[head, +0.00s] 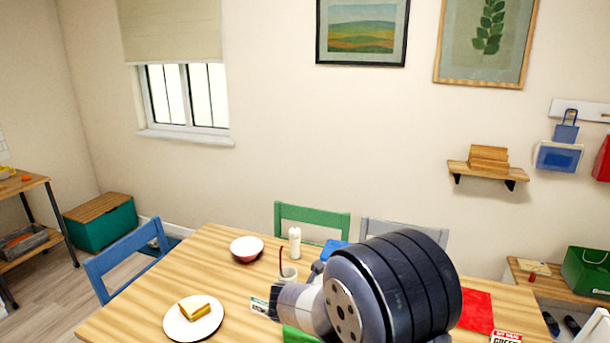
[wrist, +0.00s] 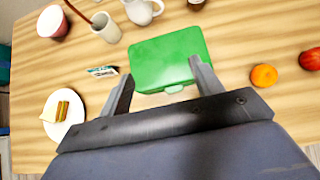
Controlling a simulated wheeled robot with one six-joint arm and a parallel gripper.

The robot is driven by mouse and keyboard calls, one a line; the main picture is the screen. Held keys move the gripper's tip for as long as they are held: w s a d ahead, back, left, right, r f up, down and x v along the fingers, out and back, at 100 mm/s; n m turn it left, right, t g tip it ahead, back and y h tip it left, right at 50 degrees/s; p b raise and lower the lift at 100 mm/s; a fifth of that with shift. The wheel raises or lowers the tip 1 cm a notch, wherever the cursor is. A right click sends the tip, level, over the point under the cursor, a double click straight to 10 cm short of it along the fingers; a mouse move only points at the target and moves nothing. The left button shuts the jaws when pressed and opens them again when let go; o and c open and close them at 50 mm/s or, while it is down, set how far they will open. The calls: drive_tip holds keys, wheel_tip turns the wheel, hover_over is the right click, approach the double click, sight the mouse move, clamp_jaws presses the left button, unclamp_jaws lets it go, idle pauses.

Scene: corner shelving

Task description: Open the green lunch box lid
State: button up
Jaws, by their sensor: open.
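The green lunch box (wrist: 168,58) lies on the wooden table in the wrist view, its lid shut and a small pale latch (wrist: 175,89) on its near edge. In the head view only a green sliver (head: 298,335) of it shows beside my arm, which hides the rest. My gripper (wrist: 161,74) is open and empty. Its two fingers reach toward the near side of the box, the left finger by its near left corner and the right finger over its near right part. I cannot tell whether the fingers touch it.
A plate with a sandwich (head: 193,318) is at left. A bowl (head: 247,249), a cup (wrist: 105,27) and a white jug (wrist: 142,10) stand behind. An orange (wrist: 264,75) and a red fruit (wrist: 310,59) are at right. Bare table separates box and orange. Chairs (head: 125,262) surround the table.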

drive_tip(key=shift+x, duration=2.85)
